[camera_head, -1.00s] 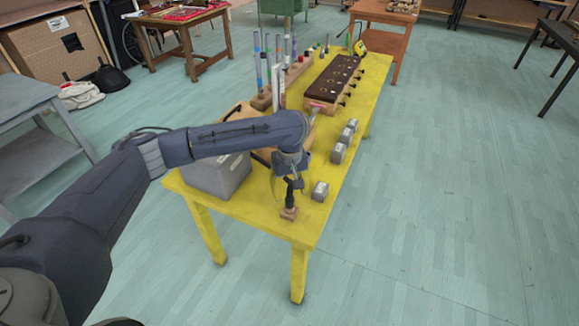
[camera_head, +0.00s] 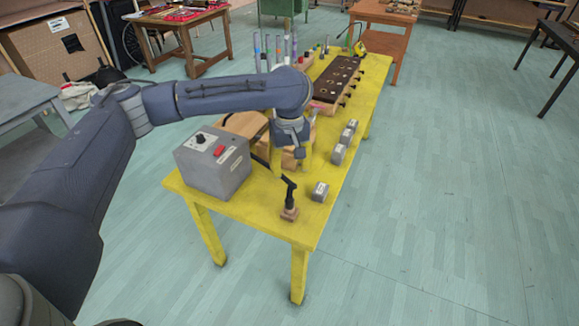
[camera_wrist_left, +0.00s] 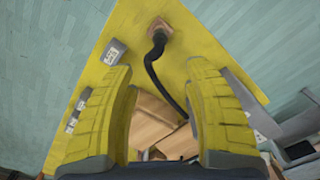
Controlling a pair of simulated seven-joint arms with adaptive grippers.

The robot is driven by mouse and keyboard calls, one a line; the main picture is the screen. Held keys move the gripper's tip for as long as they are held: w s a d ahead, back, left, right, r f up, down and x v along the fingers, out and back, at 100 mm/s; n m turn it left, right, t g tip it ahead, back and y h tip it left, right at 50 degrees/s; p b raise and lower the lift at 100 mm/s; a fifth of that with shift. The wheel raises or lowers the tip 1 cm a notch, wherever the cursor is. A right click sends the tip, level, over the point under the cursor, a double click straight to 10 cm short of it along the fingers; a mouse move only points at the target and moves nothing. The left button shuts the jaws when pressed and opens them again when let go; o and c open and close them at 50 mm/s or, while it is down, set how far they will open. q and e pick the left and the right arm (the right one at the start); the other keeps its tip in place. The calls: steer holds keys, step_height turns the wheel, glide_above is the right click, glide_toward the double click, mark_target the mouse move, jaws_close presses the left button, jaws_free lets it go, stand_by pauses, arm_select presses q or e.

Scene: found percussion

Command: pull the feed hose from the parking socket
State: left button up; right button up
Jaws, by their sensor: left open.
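The black feed hose (camera_head: 291,189) stands with its end in the parking socket (camera_head: 289,214), a small wooden block near the table's front end. In the left wrist view the hose (camera_wrist_left: 165,80) curves down from the socket (camera_wrist_left: 160,27) between my fingers' lines of sight. My left gripper (camera_head: 296,163) is open and empty, above the table and farther back than the hose end. In the left wrist view its two yellow fingers stand wide apart (camera_wrist_left: 160,75). The hose's middle is partly hidden in the head view. My right gripper is not in view.
A grey box (camera_head: 213,165) with a red switch and black knob stands at the table's left front. Several small metal blocks (camera_head: 320,191) line the right edge. A dark-topped wooden rack (camera_head: 335,78) and upright tubes stand farther back on the yellow table (camera_head: 260,210).

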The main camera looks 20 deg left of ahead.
mark_target(289, 196)
arm_select(q)
step_height(289, 196, down, 16)
steer(key=shift+r, duration=0.25)
stand_by(0.8)
steer(key=shift+o, duration=0.2)
jaws_close()
stand_by(0.3)
steer(key=shift+r, duration=1.55)
stand_by(0.4)
steer(key=shift+r, duration=1.35)
